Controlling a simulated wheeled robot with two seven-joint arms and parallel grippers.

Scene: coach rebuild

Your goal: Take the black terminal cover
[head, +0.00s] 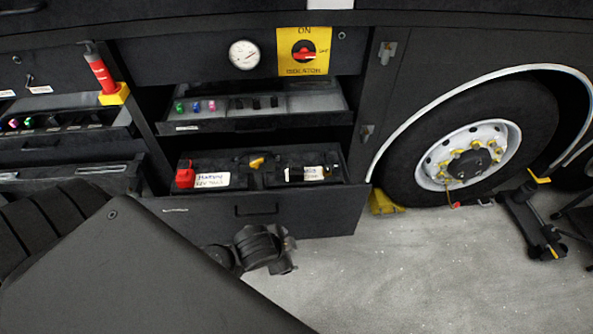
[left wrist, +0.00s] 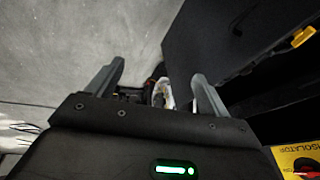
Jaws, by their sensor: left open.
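In the head view, an open lower drawer (head: 270,222) holds batteries with white labels. A red terminal cover (head: 185,175) sits at its left end. Small dark parts (head: 328,171) show at the right end; I cannot tell whether one is the black terminal cover. Small black pieces (head: 256,103) also lie in the tray above. My left arm crosses the lower left, with a dark jointed part in front of the drawer; its fingertips are not clear there. In the left wrist view my left gripper (left wrist: 158,88) is open, with nothing visibly held. My right gripper is not in view.
The upper tray (head: 190,126) is pulled out above the battery drawer. A yellow isolator panel (head: 304,52) and gauge (head: 244,55) are above it. A wheel (head: 468,155) with a yellow chock (head: 384,202) stands to the right. Grey floor (head: 420,270) is clear in front.

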